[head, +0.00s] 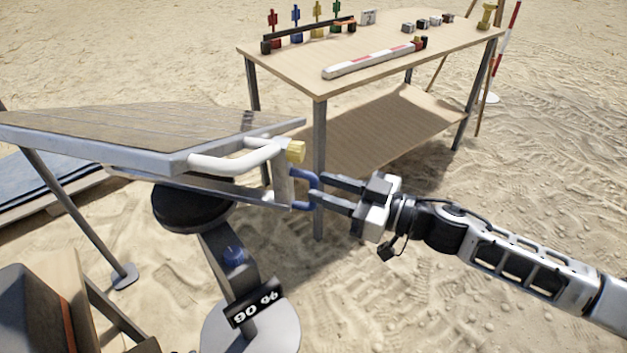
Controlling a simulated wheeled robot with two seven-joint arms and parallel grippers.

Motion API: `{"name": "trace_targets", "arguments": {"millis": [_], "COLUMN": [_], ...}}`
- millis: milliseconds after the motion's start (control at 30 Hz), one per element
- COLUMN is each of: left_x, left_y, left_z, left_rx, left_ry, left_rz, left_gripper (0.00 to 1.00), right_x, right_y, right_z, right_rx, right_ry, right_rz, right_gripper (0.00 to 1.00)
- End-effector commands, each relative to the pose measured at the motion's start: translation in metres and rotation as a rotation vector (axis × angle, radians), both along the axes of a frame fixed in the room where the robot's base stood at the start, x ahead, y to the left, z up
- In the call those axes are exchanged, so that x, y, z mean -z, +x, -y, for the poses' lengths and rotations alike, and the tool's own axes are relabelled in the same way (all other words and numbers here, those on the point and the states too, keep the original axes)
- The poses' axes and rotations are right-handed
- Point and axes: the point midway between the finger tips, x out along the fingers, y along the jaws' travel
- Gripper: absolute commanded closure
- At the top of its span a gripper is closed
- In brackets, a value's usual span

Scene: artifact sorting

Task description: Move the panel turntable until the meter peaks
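A black meter display (253,304) on the stand appears to read 90 %. My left gripper is out of view.
A wooden table (370,55) stands behind, with coloured figures, a red-and-white bar (370,59) and small blocks on it. Its front leg (319,150) is close behind the handle. Open sand lies at right.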

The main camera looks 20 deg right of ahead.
Motion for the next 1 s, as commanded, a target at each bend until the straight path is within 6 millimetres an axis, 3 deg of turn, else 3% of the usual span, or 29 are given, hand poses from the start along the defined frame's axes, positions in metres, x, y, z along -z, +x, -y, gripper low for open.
{"name": "trace_targets", "arguments": {"millis": [233,567,600,700,867,1000], "left_x": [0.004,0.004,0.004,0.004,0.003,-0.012], "left_y": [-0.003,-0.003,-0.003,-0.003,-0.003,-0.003], "left_z": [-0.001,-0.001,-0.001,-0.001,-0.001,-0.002], "left_rx": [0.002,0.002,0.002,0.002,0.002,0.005], "left_ry": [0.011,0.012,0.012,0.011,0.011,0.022], "left_rz": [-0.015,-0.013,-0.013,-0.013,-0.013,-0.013], "left_gripper": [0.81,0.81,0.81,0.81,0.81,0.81], "right_x": [-0.001,0.000,0.000,0.000,0.000,-0.005], "right_y": [0.019,0.022,0.022,0.022,0.022,0.014], "right_z": [-0.020,-0.023,-0.023,-0.023,-0.024,-0.043], "right_rx": [0.000,0.001,0.001,0.000,-0.001,-0.026], "right_ry": [0.000,0.000,0.000,0.000,0.000,0.003], "right_rz": [0.001,0.000,0.000,0.000,0.000,-0.004], "right_gripper": [0.68,0.68,0.71,0.98,1.00,1.00]}}
